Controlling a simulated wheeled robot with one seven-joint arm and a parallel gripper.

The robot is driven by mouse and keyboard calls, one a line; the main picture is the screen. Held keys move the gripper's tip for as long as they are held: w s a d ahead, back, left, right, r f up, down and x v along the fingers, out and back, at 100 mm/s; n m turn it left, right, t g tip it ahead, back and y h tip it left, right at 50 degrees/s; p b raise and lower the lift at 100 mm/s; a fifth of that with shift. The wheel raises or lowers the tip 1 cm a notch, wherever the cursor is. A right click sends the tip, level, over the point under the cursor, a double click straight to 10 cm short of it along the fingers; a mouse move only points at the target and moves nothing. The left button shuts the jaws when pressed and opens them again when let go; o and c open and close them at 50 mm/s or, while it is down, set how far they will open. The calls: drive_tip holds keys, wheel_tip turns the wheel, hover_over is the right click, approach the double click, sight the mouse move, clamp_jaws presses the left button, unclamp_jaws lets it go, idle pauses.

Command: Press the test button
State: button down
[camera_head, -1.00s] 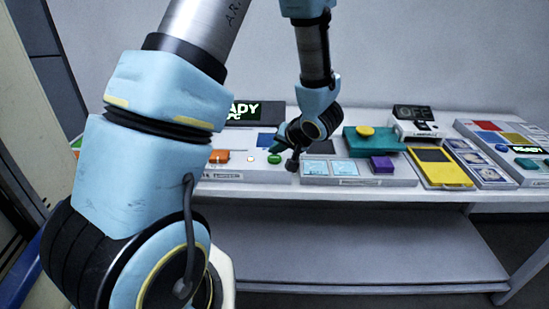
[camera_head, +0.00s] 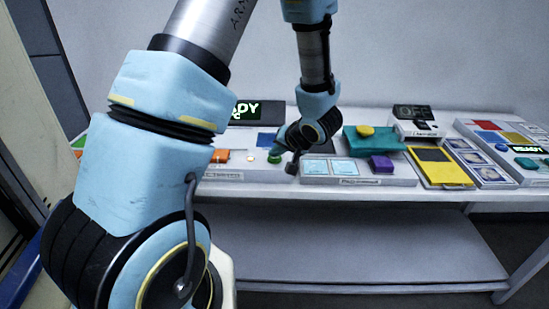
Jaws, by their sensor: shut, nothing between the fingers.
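A round green button (camera_head: 274,158) sits on a white panel (camera_head: 238,175) on the bench, left of the middle. I cannot read a label that names it as the test button. My gripper (camera_head: 291,167) is shut and empty, pointing down just right of the green button, near the panel's right end. I cannot tell whether its tip touches the panel. My wrist partly hides the area behind the button. A display (camera_head: 245,110) behind the panel shows "READY" in green, partly covered by my arm.

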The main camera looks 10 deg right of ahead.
sight(276, 160)
drive_tip(key=shift+f, duration=0.2)
drive_tip(key=shift+r, duration=0.1)
idle(0.4)
drive_tip(key=shift+r+p, duration=0.85)
drive_tip(key=shift+p, duration=0.45)
wheel_tip(276, 160, up, 5)
drive_tip(key=p, duration=0.6)
drive_tip(key=shift+f, duration=0.1)
